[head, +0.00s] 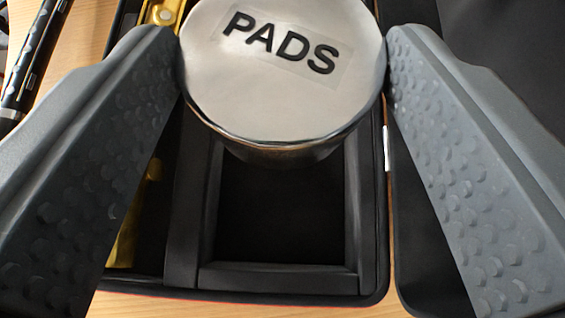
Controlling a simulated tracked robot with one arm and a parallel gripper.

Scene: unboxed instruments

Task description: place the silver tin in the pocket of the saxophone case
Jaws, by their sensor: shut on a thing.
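The silver tin (255,98) is a round metal tin with "PADS" on its lid, at the top middle of the head view. My gripper (283,75) is shut on it, with one grey dimpled finger on each side. Below the tin in the picture is the black saxophone case (374,262). Its square, dark pocket (280,225) has a raised rim and looks empty where it shows. The tin hides the pocket's upper part. The tin appears to be above the case, but I cannot tell its height.
Brass-coloured parts (165,12) show in the case on the left, partly behind my finger. A black instrument with silver keys (32,58) lies at the upper left on the wooden table (240,309). A dark panel (412,225) is at the right.

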